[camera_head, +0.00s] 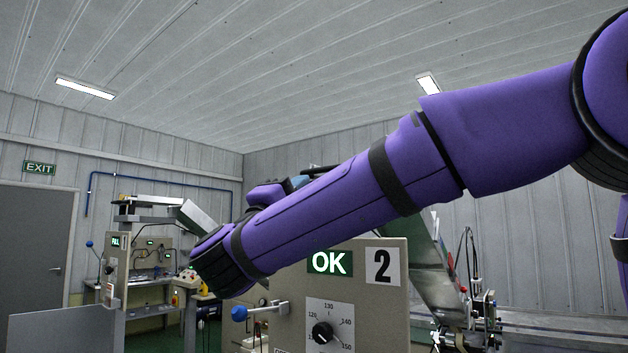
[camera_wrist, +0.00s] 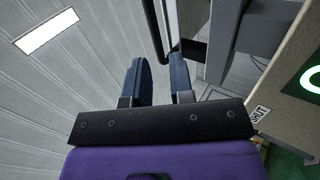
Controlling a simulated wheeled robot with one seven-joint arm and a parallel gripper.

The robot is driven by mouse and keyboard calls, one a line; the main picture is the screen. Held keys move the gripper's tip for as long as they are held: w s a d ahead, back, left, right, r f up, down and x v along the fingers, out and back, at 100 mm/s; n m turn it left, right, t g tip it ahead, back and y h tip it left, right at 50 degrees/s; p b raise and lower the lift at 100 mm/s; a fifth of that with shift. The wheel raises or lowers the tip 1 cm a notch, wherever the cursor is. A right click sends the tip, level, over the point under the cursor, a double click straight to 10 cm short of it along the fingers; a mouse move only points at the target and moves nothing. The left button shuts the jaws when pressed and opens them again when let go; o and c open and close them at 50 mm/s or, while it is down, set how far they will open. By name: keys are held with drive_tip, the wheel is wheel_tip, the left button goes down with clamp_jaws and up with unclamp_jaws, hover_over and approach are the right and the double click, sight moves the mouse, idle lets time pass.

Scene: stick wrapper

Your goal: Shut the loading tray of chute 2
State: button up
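The chute 2 panel (camera_head: 382,300) stands in the lower middle of the head view, with a lit green OK display (camera_head: 330,263) and a "2" label. Part of the panel also shows at the right of the wrist view (camera_wrist: 285,75). In the wrist view, my gripper (camera_wrist: 158,75) has its two dark fingers apart with a gap between them. A black bar (camera_wrist: 152,28) stands beyond the fingertips; I cannot tell whether they touch it. A grey metal part (camera_wrist: 226,40), possibly the tray, is right of the fingers. My arm hides most of this area in the head view.
Another machine with a FULL display (camera_head: 115,241) stands at the left, near a grey door (camera_head: 35,240).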

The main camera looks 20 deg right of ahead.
drive_tip(key=v, duration=0.3)
drive_tip(key=shift+s+a+f, duration=0.2)
drive_tip(key=shift+a, duration=0.05)
idle(0.4)
